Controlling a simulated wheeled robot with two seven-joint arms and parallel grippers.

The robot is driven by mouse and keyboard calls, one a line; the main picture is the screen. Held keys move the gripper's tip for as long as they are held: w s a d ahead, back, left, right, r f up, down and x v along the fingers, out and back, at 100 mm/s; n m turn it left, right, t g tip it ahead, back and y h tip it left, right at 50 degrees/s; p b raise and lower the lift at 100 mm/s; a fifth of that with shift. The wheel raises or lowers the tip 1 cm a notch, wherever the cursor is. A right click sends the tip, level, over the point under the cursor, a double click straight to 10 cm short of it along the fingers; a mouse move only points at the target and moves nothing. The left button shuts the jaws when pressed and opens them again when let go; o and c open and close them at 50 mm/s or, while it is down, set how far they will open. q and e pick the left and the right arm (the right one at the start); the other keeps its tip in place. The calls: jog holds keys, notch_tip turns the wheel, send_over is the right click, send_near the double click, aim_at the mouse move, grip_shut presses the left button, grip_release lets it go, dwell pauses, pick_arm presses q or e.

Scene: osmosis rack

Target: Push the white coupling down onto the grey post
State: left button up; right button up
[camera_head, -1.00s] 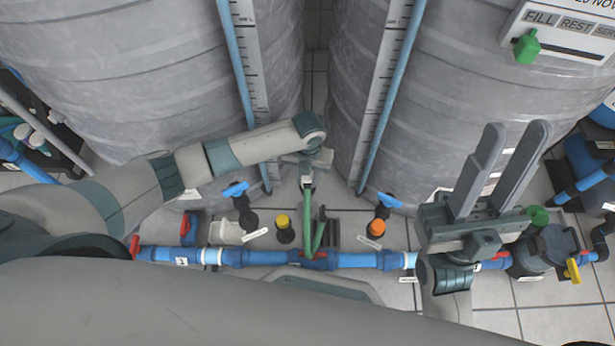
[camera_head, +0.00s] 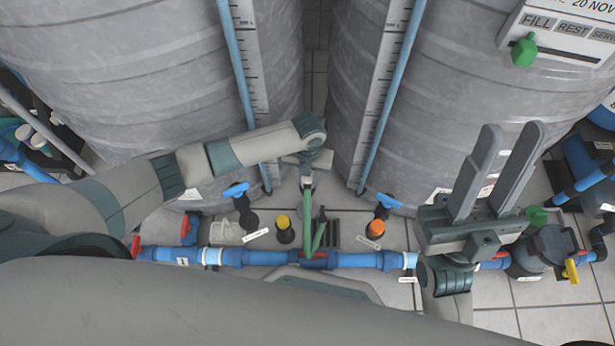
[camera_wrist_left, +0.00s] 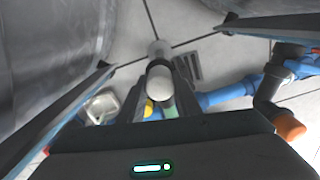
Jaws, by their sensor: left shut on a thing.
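My left gripper (camera_head: 307,183) reaches down between the two big tanks and is shut on a small pale piece, which looks like the white coupling (camera_wrist_left: 160,86). In the left wrist view the coupling's rounded pale body lies between the fingers, with green hose beside it. In the head view green hose (camera_head: 308,222) hangs below the gripper to the blue manifold. A light grey cylinder (camera_wrist_left: 159,49), perhaps the grey post, shows just beyond the coupling; whether they touch cannot be told. My right gripper (camera_head: 497,170) is open and empty, fingers pointing up, at the right.
The blue manifold (camera_head: 255,258) runs across below. Blue-handled valves (camera_head: 235,190), a yellow cap (camera_head: 283,222) and an orange cap (camera_head: 376,228) stand near the left gripper. A dark floor grate (camera_head: 334,232) lies beside the hose. Grey tanks (camera_head: 150,70) wall off the back.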

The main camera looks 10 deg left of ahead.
dwell(0.5)
pick_arm(q)
jog(key=shift+p, duration=0.65)
dwell(0.9)
jog(key=shift+f, duration=0.4)
dwell(0.5)
jog(key=o, duration=1.1)
jog(key=shift+c, duration=0.2)
